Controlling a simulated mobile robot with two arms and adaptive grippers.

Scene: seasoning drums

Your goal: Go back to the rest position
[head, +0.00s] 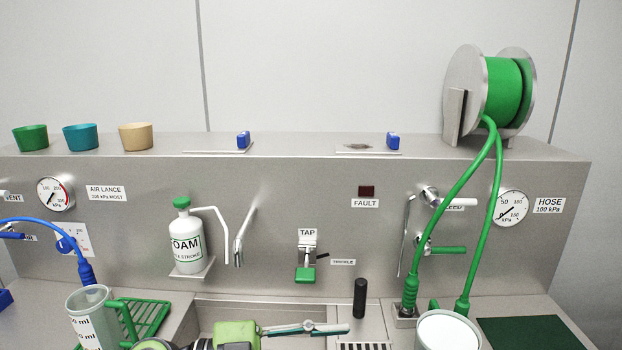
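My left gripper (310,327) reaches in from the bottom left, low over the front of the sink. Its green body lies at the bottom edge and its slim grey and teal fingers point right. I see the fingers nearly edge-on, so I cannot tell whether they are open or shut. No held thing shows at them. My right gripper is not in view.
A measuring jug (92,314) and green rack (150,318) stand left of my arm. A black cylinder (360,298) stands right of the fingertips. A white-topped container (448,331) stands farther right. Green hose (462,178) hangs from the reel (463,85). A foam bottle (187,244) is behind.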

